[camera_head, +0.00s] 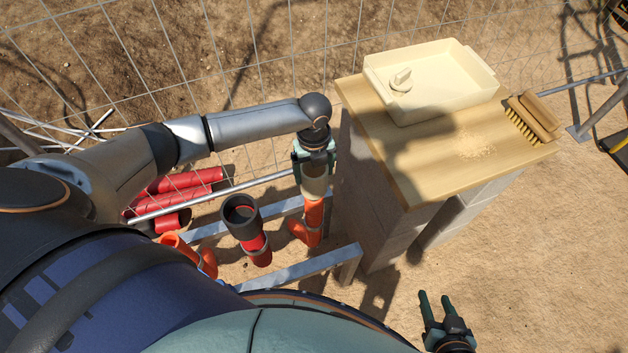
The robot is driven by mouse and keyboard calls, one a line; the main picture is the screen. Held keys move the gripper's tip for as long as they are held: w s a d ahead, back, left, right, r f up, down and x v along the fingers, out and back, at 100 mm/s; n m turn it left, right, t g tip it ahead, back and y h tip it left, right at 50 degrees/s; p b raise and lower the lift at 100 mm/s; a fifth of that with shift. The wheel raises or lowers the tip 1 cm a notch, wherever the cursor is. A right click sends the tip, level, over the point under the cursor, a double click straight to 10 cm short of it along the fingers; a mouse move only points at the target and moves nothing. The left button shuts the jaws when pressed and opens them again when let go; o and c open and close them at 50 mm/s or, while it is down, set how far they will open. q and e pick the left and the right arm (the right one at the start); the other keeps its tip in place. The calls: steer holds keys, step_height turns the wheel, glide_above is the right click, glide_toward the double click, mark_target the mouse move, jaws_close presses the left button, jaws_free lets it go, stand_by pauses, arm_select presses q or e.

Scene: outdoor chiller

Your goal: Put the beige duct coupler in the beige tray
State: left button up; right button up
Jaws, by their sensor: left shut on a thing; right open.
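The beige tray (482,88) sits on the wooden tabletop at the upper right. A small cream piece with a raised handle (401,79) lies inside its left part. My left gripper (314,160) is left of the table and points down. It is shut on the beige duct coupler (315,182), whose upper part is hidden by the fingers. The coupler is at the top end of an orange pipe (313,214); I cannot tell whether it still touches it. My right gripper (434,303) is open and empty above the ground at the bottom right.
A brush (531,120) lies at the table's right edge. A black and red pipe (243,222) stands left of the orange one, among metal rails (300,275). Red pipes (180,190) lie behind. A wire fence runs behind.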

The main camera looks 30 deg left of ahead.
arm_select(q)
jaws_close()
